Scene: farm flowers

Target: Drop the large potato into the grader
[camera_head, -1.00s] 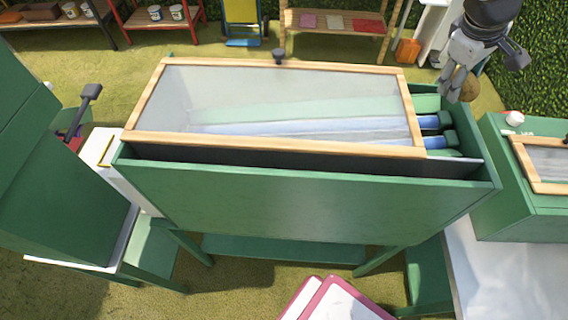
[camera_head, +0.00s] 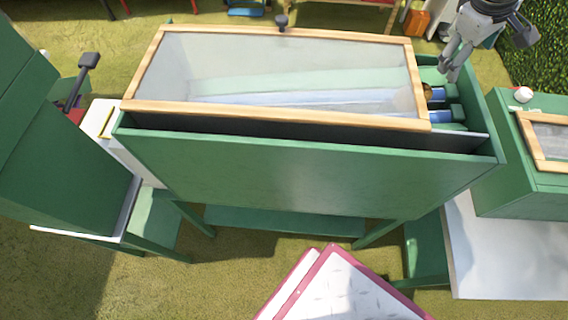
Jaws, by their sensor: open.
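The grader is a green box (camera_head: 320,175) on legs with a wood-framed clear lid (camera_head: 270,107) over most of its top. Its right end is uncovered and shows blue rollers (camera_head: 440,116). The brown potato (camera_head: 427,92) is inside the grader, at the lid's right edge beside the rollers and partly hidden by the lid frame. My gripper (camera_head: 447,72) is above the uncovered right end at the back, fingers pointing down. It is open and empty, apart from the potato.
A green box with a wood-framed window (camera_head: 545,140) stands at the right, with a white round knob (camera_head: 523,95) on it. A tall green unit (camera_head: 50,150) stands at the left. A pink-edged white board (camera_head: 340,290) lies in front.

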